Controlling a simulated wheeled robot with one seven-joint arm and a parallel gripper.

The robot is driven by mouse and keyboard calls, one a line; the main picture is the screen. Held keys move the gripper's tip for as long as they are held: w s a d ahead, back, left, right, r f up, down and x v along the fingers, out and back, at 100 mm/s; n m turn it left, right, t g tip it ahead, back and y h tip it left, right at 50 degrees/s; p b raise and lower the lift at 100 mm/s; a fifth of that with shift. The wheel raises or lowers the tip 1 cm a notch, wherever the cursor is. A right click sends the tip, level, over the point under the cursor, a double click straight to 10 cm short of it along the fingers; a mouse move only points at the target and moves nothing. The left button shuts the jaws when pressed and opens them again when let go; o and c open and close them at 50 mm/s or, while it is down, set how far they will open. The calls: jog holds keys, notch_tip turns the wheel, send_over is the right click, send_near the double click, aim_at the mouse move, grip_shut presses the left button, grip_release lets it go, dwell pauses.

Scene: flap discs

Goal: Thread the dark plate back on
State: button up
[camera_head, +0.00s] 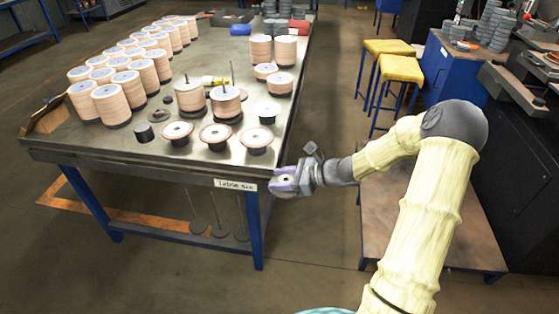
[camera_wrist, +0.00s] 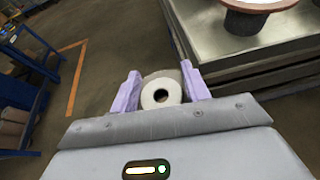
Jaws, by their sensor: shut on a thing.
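My gripper (camera_head: 284,182) is beyond the front right corner of the table, above the floor. Two stacks of pale discs with thin upright rods, a left one (camera_head: 190,98) and a right one (camera_head: 225,103), stand mid-table. Small dark round pieces (camera_head: 144,133) lie left of them.
The metal table (camera_head: 130,150) carries many disc stacks (camera_head: 110,103) at left. Several reddish-rimmed discs on dark stands (camera_head: 257,136) line the front; one shows near my gripper in the wrist view (camera_wrist: 250,18). Rods on dark bases (camera_head: 220,228) stand below. Yellow stools (camera_head: 398,70) are right.

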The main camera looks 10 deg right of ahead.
jog(key=s+f+m+t+h, duration=0.1)
jog(key=s+f, duration=0.7)
jog(key=f, duration=0.2)
jog(key=shift+s, duration=0.4)
jog(key=shift+w+d+r+m+t, duration=0.1)
jog(key=shift+d+r+m+t, duration=0.1)
jog(key=shift+m+t, duration=0.1)
jog(key=shift+a+f, duration=0.1)
